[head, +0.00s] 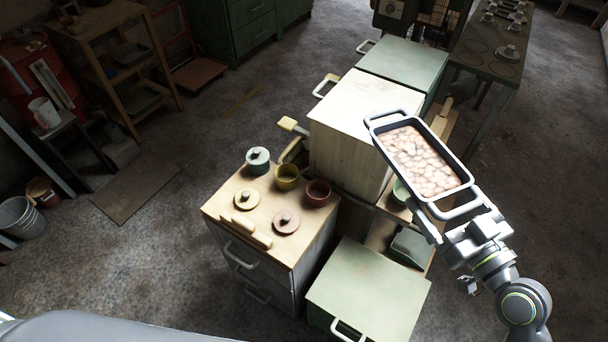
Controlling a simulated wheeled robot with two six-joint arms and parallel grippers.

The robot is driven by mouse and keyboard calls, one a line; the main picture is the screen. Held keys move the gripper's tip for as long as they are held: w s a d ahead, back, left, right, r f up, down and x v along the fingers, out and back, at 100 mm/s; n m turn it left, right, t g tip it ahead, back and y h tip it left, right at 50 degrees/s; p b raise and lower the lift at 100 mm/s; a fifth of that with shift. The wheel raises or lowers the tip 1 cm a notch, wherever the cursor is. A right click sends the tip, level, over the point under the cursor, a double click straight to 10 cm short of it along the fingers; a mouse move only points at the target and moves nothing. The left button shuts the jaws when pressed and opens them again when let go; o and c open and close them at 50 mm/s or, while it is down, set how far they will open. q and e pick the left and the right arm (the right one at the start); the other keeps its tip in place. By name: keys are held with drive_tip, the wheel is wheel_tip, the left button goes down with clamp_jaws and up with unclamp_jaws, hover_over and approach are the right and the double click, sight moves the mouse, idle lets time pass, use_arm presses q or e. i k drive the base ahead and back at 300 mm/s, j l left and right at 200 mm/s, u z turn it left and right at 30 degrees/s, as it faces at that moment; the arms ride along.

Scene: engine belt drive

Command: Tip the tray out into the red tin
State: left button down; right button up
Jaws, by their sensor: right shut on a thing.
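The tray (424,160) is a dark rectangular pan with a pale rim and a loop handle at each end. It is full of small, pale brownish, rounded pieces and looks roughly level. My right gripper (456,213) is shut on its near handle and holds it up, right of the tall pale box. The red tin (318,193) stands upright and open on the wooden top of a low cabinet, left of and below the tray in the picture. A matching red lid (285,222) lies nearby on the same top. My left gripper is not in view.
Beside the red tin stand an open yellow tin (287,177) and a lidded green tin (258,160). A yellow lid (246,199) and a wooden bar (245,232) lie on the cabinet top (226,203). The tall pale box (345,130) stands between tray and tins.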

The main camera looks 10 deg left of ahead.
sight(318, 190)
drive_tip(key=i+j, duration=0.1)
drive_tip(key=j, duration=0.25)
drive_tip(key=i+j, duration=0.1)
drive_tip(key=j, duration=0.2)
drive_tip(key=i+j, duration=0.1)
drive_tip(key=j, duration=0.25)
drive_tip(key=i+j, duration=0.1)
drive_tip(key=j, duration=0.2)
